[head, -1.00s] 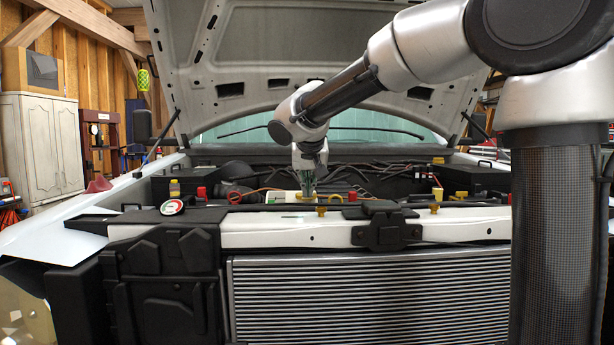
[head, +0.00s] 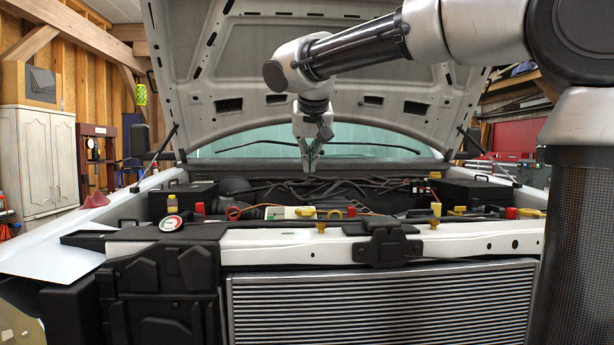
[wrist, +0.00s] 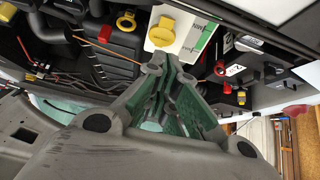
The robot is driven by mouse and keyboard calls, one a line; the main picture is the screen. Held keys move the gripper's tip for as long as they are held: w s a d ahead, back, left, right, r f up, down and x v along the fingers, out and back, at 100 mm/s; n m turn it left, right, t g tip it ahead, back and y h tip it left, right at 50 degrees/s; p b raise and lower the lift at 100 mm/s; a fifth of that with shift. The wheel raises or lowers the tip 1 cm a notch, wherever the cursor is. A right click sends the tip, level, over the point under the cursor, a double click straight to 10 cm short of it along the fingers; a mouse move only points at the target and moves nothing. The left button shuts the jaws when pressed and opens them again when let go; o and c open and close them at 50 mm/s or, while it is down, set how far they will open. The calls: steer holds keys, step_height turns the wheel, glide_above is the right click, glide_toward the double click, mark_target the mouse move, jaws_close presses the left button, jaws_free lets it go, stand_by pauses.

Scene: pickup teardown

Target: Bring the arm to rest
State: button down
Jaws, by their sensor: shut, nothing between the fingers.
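My gripper (head: 310,162) hangs pointing down above the engine bay in the head view, clear of the parts below it. In the wrist view my gripper (wrist: 169,72) shows its green-padded fingers shut together, with nothing between them. My arm reaches in from the right, with its upper link nearly level below the raised hood (head: 330,60).
A white reservoir with a yellow cap (head: 305,212) lies below my gripper; the yellow cap (wrist: 163,32) also shows in the wrist view. The front crossmember (head: 280,238) and radiator (head: 380,305) are nearest. Open air surrounds my gripper under the hood.

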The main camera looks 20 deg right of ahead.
steer(key=s+d+f+n+g, duration=0.1)
steer(key=s+d+f, duration=0.5)
steer(key=s, duration=0.2)
steer(key=s+d+f+g, duration=0.1)
steer(key=s+d+f, duration=0.4)
steer(key=s+d, duration=0.15)
steer(key=s+d+f+n+g+y, duration=0.1)
steer(key=s+d+f, duration=0.2)
steer(key=s+f, duration=0.9)
steer(key=shift+s+f, duration=0.35)
steer(key=shift+s, duration=0.5)
